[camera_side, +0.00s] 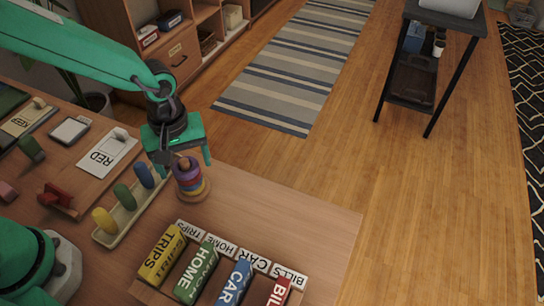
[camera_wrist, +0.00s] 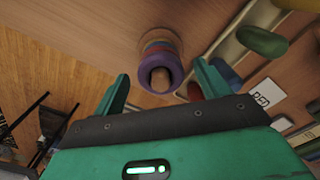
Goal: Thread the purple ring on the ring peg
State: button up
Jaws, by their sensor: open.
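The purple ring (camera_side: 184,170) is around the ring peg (camera_side: 182,161), at the top of a stack of coloured rings. The wrist view shows the purple ring (camera_wrist: 175,62) encircling the peg, whose rounded wooden tip (camera_wrist: 160,78) pokes through. My gripper (camera_side: 183,157) is open just above the stack, its green fingers spread on either side of the peg. In the wrist view my gripper (camera_wrist: 162,72) has a visible gap between each finger and the ring. The lower rings are partly hidden under the purple one.
A tray with yellow, green and blue pegs (camera_side: 130,208) stands left of the stack. A RED card (camera_side: 104,160) lies at the back left. The table right of the stack is clear.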

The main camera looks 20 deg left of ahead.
jog(key=shift+r, duration=0.1)
jog(key=shift+r, duration=3.8)
jog(key=shift+a+r, duration=0.35)
jog(key=s+a+r+m+t, duration=0.2)
jog(key=s+a+r+m, duration=0.2)
jog(key=a, duration=0.4)
jog(key=s+a+r+m+t, duration=0.3)
jog(key=s+a+r+m, duration=0.1)
jog(key=a, duration=0.4)
jog(key=shift+s+r+m+t, duration=0.3)
jog(key=shift+s+m, duration=0.2)
jog(key=shift+s, duration=0.15)
